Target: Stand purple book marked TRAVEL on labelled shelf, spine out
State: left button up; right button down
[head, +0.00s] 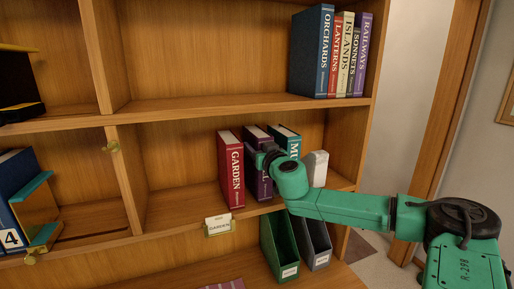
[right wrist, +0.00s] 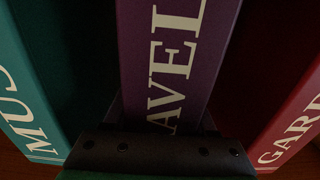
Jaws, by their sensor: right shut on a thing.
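The purple book (head: 252,134) stands upright on the middle shelf, spine facing out, between the red GARDEN book (head: 231,170) and a teal book (head: 287,139). My right gripper (head: 266,160) covers much of its spine. In the right wrist view the purple book (right wrist: 170,60) shows the letters AVEL, and my right gripper (right wrist: 160,140) is shut on it. There the teal book (right wrist: 35,90) is at left and the red book (right wrist: 285,110) at right, with dark gaps between. A small label (head: 218,225) on the shelf edge seems to read GARDEN. My left gripper is out of view.
A white block (head: 316,168) stands right of the teal book. Green (head: 281,245) and grey (head: 314,242) file holders stand below. Several books, including ORCHARDS (head: 312,50), fill the upper shelf's right end. The middle shelf is clear left of GARDEN.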

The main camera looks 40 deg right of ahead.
jog(key=shift+s+a, duration=0.1)
jog(key=shift+f+b, duration=0.15)
jog(key=shift+b, duration=0.25)
jog(key=shift+c, duration=0.6)
grip_release()
jog(key=shift+s+a+f+p, duration=0.15)
jog(key=shift+a+p, duration=0.1)
jog(key=shift+p, duration=0.15)
jog(key=p+v, duration=0.5)
jog(key=v, duration=0.9)
jog(key=shift+s+p, duration=0.25)
jog(key=shift+p, duration=0.15)
jog(key=shift+w, duration=0.1)
